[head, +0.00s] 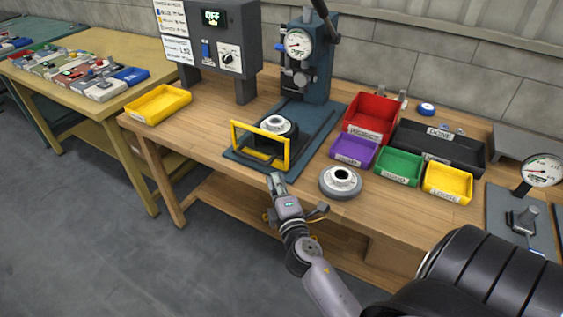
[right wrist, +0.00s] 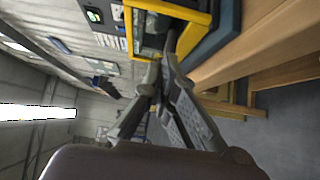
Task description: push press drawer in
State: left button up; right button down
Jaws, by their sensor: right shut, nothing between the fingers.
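The press (head: 308,65) is a dark blue column with a dial gauge, standing on a blue base plate on the wooden bench. Its drawer has a yellow handle frame (head: 262,132) and sticks out toward the bench's front edge. A round metal part (head: 277,124) sits behind the handle. My right gripper (head: 275,180) is shut and empty, just in front of the handle and base plate. In the right wrist view its fingertips (right wrist: 161,65) point toward the yellow handle (right wrist: 129,30); I cannot tell whether they touch it. My left gripper is not in view.
Right of the press stand red (head: 371,117), purple (head: 352,150), green (head: 398,166), yellow (head: 447,184) and black bins. A round metal part (head: 341,181) lies near the front edge. A control box (head: 215,40) and yellow tray (head: 158,104) stand left.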

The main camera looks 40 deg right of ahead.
aim_at(276, 152)
jog(key=w+d+p, duration=0.1)
jog(key=w+d, duration=0.2)
jog(key=d, duration=0.1)
jog(key=shift+w, duration=0.4)
jog(key=shift+w+d, duration=0.15)
jog(key=shift+d, duration=0.2)
jog(key=w+d, duration=0.1)
jog(key=d, duration=0.2)
jog(key=w+d+b, duration=0.1)
jog(key=w+d, duration=0.1)
jog(key=d, duration=0.2)
jog(key=w+d, duration=0.1)
jog(key=d, duration=0.3)
jog(key=shift+w+f, duration=0.15)
jog(key=shift+w, duration=0.15)
jog(key=shift+w+d, duration=0.1)
jog(key=shift+d, duration=0.2)
jog(key=shift+a, duration=0.1)
